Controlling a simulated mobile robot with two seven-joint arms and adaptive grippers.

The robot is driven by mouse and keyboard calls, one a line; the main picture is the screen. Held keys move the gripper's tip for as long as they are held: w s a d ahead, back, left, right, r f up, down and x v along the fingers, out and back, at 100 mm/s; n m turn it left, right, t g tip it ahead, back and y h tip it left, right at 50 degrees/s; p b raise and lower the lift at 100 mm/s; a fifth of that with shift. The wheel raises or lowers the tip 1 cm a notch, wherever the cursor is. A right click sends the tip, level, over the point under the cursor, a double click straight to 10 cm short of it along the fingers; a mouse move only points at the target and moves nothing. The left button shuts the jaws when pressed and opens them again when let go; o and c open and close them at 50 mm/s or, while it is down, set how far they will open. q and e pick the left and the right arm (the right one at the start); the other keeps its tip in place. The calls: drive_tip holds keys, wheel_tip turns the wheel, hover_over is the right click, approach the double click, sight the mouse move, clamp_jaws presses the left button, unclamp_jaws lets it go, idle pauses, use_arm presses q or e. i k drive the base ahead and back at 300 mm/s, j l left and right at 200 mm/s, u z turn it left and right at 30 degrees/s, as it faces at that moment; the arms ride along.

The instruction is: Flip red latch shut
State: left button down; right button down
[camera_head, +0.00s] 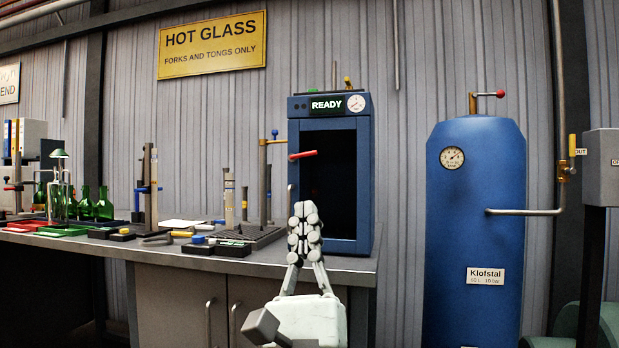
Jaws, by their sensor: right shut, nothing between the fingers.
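A red latch handle (303,155) sticks out at the left edge of the blue cabinet (365,180), near the top of its dark front. It slopes slightly up to the right. My right gripper (305,207) is in the lower middle of the view, fingers pointing up, shut and empty. In the picture its tips are below the red handle, with a visible gap; the depth between them is hard to judge. The gripper covers part of the cabinet's lower left edge. My left gripper is not in view.
The grey bench (150,250) holds trays, green bottles (104,207), stands and tools. Right of the cabinet stands a blue tank (475,240) with a red-knobbed lever (499,94) on top and a side pipe. A gap of bare wall separates cabinet and tank.

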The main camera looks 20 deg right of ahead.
sight(291, 157)
drive_tip(key=i+l, duration=0.25)
drive_tip(key=i, duration=0.2)
drive_tip(key=i+l, duration=0.25)
drive_tip(key=i, duration=0.25)
